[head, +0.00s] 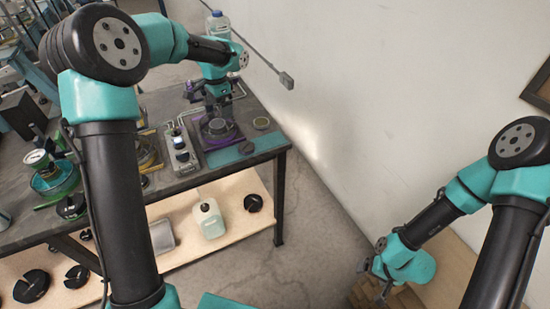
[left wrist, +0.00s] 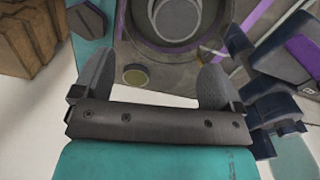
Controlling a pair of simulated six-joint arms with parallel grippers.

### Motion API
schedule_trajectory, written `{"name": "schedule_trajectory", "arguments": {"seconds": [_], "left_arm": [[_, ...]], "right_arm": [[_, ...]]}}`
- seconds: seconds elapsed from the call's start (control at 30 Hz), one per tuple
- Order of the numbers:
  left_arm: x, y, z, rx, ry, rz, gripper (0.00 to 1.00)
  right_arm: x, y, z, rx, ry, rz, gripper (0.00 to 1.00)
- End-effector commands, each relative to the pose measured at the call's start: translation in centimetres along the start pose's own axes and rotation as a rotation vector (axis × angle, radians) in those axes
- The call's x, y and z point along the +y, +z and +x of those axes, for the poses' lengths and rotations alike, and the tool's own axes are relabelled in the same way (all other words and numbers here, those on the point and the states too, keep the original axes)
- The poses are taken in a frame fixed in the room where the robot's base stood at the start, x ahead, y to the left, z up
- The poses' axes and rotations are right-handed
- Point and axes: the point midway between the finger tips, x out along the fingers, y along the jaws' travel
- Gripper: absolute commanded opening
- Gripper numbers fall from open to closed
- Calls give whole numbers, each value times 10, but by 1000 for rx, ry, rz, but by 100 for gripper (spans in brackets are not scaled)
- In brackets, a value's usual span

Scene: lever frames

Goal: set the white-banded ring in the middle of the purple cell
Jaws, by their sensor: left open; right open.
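The purple cell (head: 238,137) is a dark plate with purple edging at the right part of the workbench; part of it also shows in the left wrist view (left wrist: 122,22). My right gripper (head: 374,279) is open and empty, low at the right, away from the bench.
A small round olive-topped disc (head: 262,123) lies right of the cell. A grey box with knobs (head: 180,152) stands left of it. A thin rod (head: 262,58) reaches over the right side.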

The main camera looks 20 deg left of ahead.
Motion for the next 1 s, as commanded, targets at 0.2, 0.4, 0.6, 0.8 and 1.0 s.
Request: {"name": "schedule_trajectory", "arguments": {"seconds": [0.2,0.4,0.6,0.8,1.0], "left_arm": [[33,-15,4,7,-2,40,91],[62,-26,11,7,-3,76,91],[91,-34,19,7,-2,112,91],[120,-41,25,7,-3,147,91],[151,-45,32,7,-3,185,91]], "right_arm": [[1,1,-1,0,0,4,89],[2,1,-1,0,1,5,89],[2,1,-1,0,1,5,89],[2,1,-1,0,1,5,89],[2,1,-1,0,1,5,89]]}}
